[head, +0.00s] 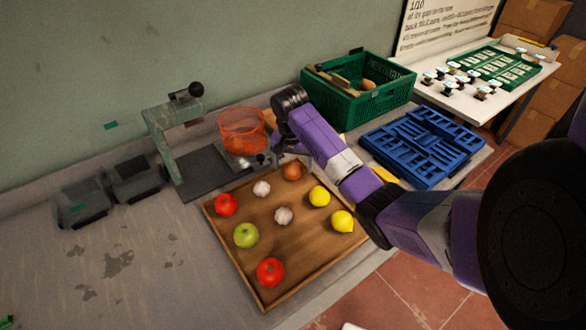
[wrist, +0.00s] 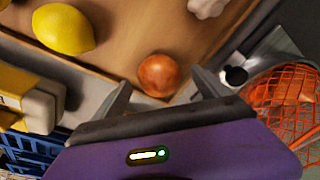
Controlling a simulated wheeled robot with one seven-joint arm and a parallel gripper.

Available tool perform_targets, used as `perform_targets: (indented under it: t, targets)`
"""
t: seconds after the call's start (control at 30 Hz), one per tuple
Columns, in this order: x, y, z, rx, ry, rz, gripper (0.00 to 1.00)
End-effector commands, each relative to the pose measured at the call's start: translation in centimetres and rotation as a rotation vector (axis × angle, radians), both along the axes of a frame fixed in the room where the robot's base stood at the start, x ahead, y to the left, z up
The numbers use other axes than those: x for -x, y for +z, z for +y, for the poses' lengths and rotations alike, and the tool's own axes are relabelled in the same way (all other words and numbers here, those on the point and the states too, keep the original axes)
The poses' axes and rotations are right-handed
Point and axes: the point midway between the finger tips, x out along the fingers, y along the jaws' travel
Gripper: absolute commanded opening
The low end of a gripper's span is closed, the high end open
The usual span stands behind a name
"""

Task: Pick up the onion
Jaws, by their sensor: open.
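The onion (head: 292,171) is round and orange-brown and lies in the far corner of a wooden tray (head: 244,269). In the wrist view the onion (wrist: 159,75) is just beyond and between the two fingertips of my gripper (wrist: 160,88). The fingers are apart with nothing held between them. In the head view my purple arm reaches over the tray's right side, and its end is above and close to the onion. I cannot tell the exact gap between fingers and onion.
The tray also holds red tomatoes (head: 270,272), a green apple-like fruit (head: 246,235), garlic bulbs (head: 284,215) and lemons (head: 343,221). An orange mesh basket (head: 242,129), a green crate (head: 372,108) and a blue folded crate (head: 424,146) stand close by. The counter's left is mostly clear.

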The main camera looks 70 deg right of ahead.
Motion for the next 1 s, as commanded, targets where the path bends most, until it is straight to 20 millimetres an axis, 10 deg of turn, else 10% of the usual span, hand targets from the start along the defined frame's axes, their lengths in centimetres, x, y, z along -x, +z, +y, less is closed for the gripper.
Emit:
perform_targets:
  t: [0.37,0.73,1.0]
  targets:
    - [-0.06,-1.47,-0.21,0.001,0.000,-0.001,0.85]
    - [-0.06,-1.44,-0.22,0.001,0.001,-0.001,0.17]
    - [-0.08,-1.33,-0.24,0.002,0.001,-0.001,0.13]
